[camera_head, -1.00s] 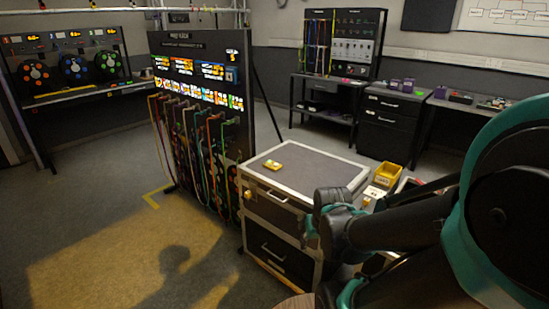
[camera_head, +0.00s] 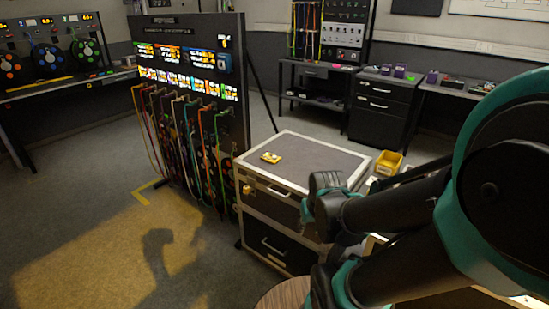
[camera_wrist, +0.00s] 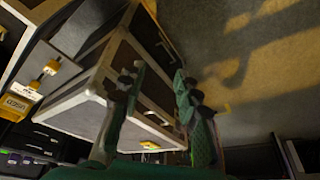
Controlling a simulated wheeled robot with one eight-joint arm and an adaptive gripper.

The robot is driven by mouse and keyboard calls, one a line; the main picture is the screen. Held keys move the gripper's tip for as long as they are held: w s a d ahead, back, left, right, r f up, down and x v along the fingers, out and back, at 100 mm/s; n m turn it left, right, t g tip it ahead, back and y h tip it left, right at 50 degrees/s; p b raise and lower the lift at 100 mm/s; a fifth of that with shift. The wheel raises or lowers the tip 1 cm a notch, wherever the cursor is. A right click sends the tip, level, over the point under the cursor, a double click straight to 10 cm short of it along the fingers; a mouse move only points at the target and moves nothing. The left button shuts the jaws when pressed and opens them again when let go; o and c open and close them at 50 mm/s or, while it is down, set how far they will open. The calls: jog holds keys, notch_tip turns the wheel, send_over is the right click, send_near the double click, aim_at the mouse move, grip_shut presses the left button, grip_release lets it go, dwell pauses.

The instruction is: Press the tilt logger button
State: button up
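A small yellow device (camera_head: 271,157) lies on the grey top of a flight case; it may be the tilt logger, but I cannot read a label or make out its button. In the wrist view, a small yellow thing (camera_wrist: 150,145), likely the same device, shows at the case's edge, beyond the left finger. My gripper (camera_wrist: 158,76) is open and empty, its two dark green fingers apart. It is clear of the yellow device.
The flight case (camera_head: 318,158) stands beside a tall dark panel (camera_head: 238,110) hung with colored cables. A yellow bin (camera_head: 388,163) is right of the case top. A reel bench (camera_head: 60,85) is at the back left, a drawer cabinet (camera_head: 383,105) behind. The floor at front left is clear.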

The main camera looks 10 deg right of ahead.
grip_shut()
dwell(1.2)
